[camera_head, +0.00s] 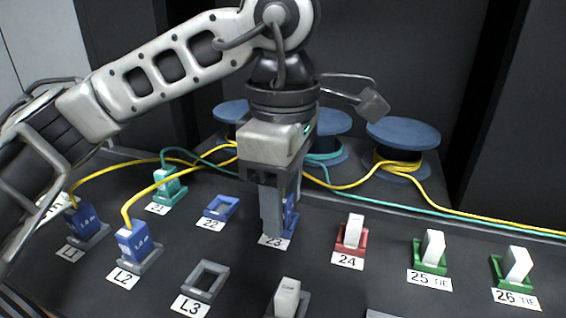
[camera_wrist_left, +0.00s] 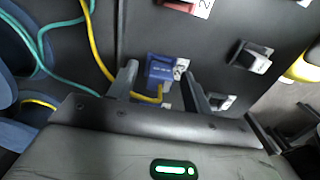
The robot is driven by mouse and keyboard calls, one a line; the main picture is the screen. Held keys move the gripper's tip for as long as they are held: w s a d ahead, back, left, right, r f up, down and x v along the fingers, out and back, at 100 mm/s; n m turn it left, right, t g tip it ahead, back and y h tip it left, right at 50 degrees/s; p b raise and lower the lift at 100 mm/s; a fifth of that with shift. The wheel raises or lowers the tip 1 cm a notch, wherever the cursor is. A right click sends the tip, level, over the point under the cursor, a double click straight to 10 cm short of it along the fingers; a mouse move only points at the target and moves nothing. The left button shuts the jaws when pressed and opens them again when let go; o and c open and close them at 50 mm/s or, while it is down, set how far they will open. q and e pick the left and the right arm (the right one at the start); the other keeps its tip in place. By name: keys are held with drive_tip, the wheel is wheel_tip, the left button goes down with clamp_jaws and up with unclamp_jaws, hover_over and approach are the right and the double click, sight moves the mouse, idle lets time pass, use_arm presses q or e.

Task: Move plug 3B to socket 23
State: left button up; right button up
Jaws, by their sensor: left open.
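My left gripper (camera_head: 275,222) is open, pointing down just over socket 23, with its label (camera_head: 274,241) in front. A blue plug (camera_head: 291,213) stands there, partly hidden behind the fingers. In the left wrist view the blue plug (camera_wrist_left: 160,68), with a yellow cable, lies between and just beyond the tips of the open left gripper (camera_wrist_left: 160,80); I cannot tell whether the fingers touch it. The print on it is too small to read as 3B. Other blue plugs stand in L1 (camera_head: 79,219) and L2 (camera_head: 134,240).
Socket 22 (camera_head: 233,208) and socket L3 (camera_head: 222,279) are empty. A teal plug (camera_head: 169,186) stands in 21. White plugs stand in 24 (camera_head: 354,231), 25 (camera_head: 432,246) and 26 (camera_head: 517,263). Blue spools (camera_head: 403,132) and loose yellow and teal cables (camera_head: 465,213) lie behind.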

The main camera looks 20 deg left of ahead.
use_arm(q)
wheel_tip(320, 180, up, 4)
drive_tip(key=shift+f+p, duration=0.15)
drive_tip(key=shift+p, duration=0.3)
wheel_tip(320, 180, up, 12)
drive_tip(key=p, duration=0.4)
use_arm(e)
drive_tip(key=shift+t, duration=0.3)
drive_tip(key=r, duration=0.3)
drive_tip(key=d+r, duration=0.1)
drive_tip(key=r, duration=0.1)
drive_tip(key=shift+s+r, duration=0.2)
drive_tip(key=shift+r, duration=0.05)
